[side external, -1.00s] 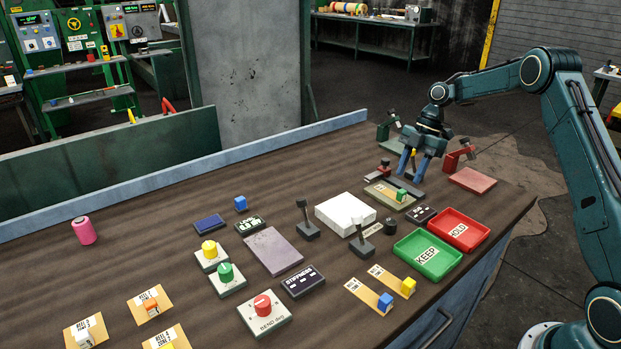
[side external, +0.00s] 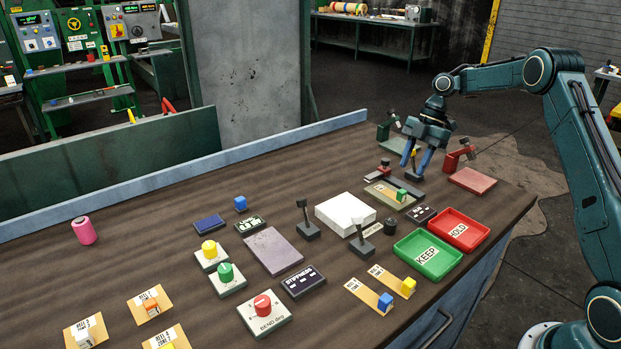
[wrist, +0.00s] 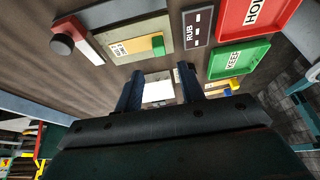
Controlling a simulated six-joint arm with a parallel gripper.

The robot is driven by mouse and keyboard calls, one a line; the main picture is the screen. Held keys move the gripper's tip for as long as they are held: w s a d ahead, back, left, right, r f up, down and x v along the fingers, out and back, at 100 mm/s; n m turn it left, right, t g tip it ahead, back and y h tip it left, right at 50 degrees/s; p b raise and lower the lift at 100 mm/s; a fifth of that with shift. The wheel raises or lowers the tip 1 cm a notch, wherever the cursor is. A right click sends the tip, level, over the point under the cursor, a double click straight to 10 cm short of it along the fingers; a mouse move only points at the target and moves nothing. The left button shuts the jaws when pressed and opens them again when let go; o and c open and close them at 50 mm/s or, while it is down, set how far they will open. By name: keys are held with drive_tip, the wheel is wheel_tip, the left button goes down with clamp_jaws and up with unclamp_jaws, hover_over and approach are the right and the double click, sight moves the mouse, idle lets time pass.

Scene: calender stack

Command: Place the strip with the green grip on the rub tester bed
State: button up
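The strip with the green grip (side external: 401,195) lies flat on the pale grey-green rub tester bed (side external: 377,197), its green grip toward the right end. In the wrist view the strip's green grip (wrist: 158,45) and tan label end show at the upper middle, on the bed (wrist: 111,45). My gripper (side external: 414,168) hangs above and behind the bed, its two blue fingers spread and empty. It also shows in the wrist view (wrist: 159,72), with a clear gap between the fingers. The strip is apart from the fingers.
The RUB display (side external: 421,215) and the green KEEP tray (side external: 428,256) and red HOLD tray (side external: 459,229) lie in front. Two strips with blue and yellow grips (side external: 385,302) lie nearer.

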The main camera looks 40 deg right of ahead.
drive_tip(key=s+a+r+m+t+h, duration=0.1)
drive_tip(key=s+a+r+m, duration=0.35)
drive_tip(key=a+r, duration=0.35)
drive_tip(key=s+a+r+m+t+h, duration=0.1)
drive_tip(key=s+a+r+m, duration=0.3)
drive_tip(key=s+a+r, duration=0.35)
drive_tip(key=s+a+m+t+h, duration=0.1)
drive_tip(key=s+m, duration=0.3)
drive_tip(key=s, duration=0.5)
drive_tip(key=s+a+m+t+h, duration=0.1)
drive_tip(key=s+m, duration=0.4)
drive_tip(key=s, duration=0.5)
drive_tip(key=a+t, duration=0.1)
drive_tip(key=a, duration=0.1)
drive_tip(key=shift+s+a+f+t, duration=0.15)
drive_tip(key=shift+a+f+t, duration=0.15)
drive_tip(key=shift+m, duration=0.25)
